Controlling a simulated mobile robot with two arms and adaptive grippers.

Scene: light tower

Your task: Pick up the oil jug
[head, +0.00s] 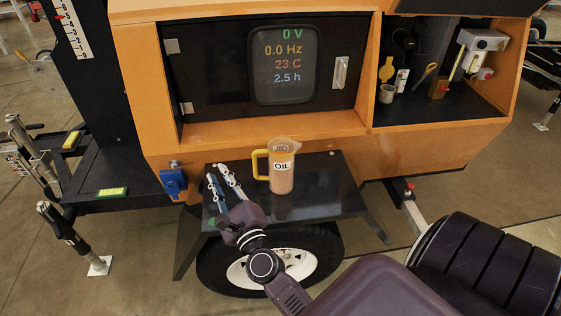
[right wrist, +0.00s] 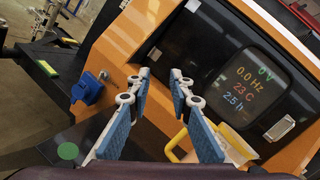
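The oil jug (head: 281,174) is a clear jug with a yellow handle and rim and an "OIL" label. It stands upright on the black fender shelf (head: 325,199) above the wheel, its handle facing left in the head view. My right gripper (head: 217,171) is left of the jug, apart from the handle in the head view. Its blue-padded fingers are spread with nothing between them in the right wrist view (right wrist: 160,73). There the jug's yellow handle (right wrist: 176,146) shows at the lower right, partly hidden by a finger. My left gripper is not in view.
The orange light tower body (head: 255,133) with a display panel (head: 285,72) rises behind the shelf. A blue socket box (head: 174,183) is left of the shelf. An open compartment (head: 440,104) at the right holds a cup and tools.

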